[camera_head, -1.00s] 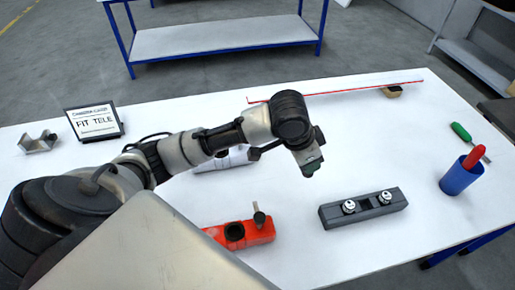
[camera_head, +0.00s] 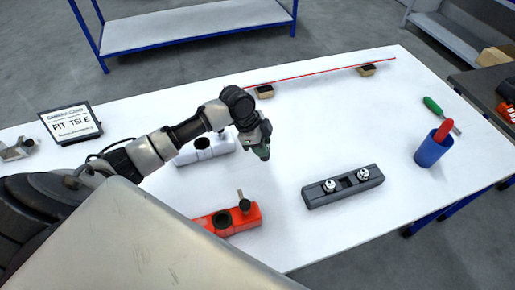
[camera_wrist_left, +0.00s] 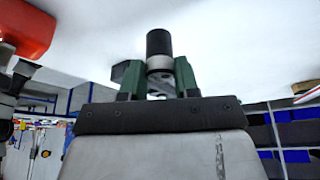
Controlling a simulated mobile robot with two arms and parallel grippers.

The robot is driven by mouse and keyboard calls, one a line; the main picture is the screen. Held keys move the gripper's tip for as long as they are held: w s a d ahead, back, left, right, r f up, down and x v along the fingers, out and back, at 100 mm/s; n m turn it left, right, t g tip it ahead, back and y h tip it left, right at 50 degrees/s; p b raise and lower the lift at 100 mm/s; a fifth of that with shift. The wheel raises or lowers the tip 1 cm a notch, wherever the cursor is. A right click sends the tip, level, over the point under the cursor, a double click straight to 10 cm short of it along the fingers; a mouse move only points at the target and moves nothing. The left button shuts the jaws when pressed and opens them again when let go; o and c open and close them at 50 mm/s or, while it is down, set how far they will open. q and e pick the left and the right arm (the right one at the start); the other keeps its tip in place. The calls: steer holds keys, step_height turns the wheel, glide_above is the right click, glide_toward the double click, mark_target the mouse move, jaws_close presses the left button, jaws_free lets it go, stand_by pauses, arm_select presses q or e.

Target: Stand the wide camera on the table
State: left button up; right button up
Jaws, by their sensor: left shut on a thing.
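My left gripper (camera_head: 262,153) is above the table (camera_head: 330,120), just right of the white nosecone. In the left wrist view its green fingers (camera_wrist_left: 158,82) are shut on a small camera (camera_wrist_left: 158,48), a black cylinder with a pale grey band. Its black end points towards the white table surface; I cannot tell whether it touches. In the head view the camera is mostly hidden by the gripper. Whether it is the wide one I cannot read. My right gripper is not in view.
The white nosecone (camera_head: 187,157) and red nosecone (camera_head: 246,219) stand nearby. A dark grey block (camera_head: 318,198) with two silver round parts is to the right, then a blue cup (camera_head: 430,154). A sign reading "FIT TELE" (camera_head: 71,123) stands left. The table's middle is clear.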

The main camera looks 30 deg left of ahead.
arm_select(q)
steer(key=f, duration=0.2)
steer(key=a+f+p, duration=0.1)
steer(key=f, duration=0.1)
steer(key=shift+w+a, duration=0.1)
steer(key=shift+f, duration=0.4)
steer(key=shift+f, duration=0.15)
steer(key=o, duration=1)
steer(key=shift+c, duration=0.2)
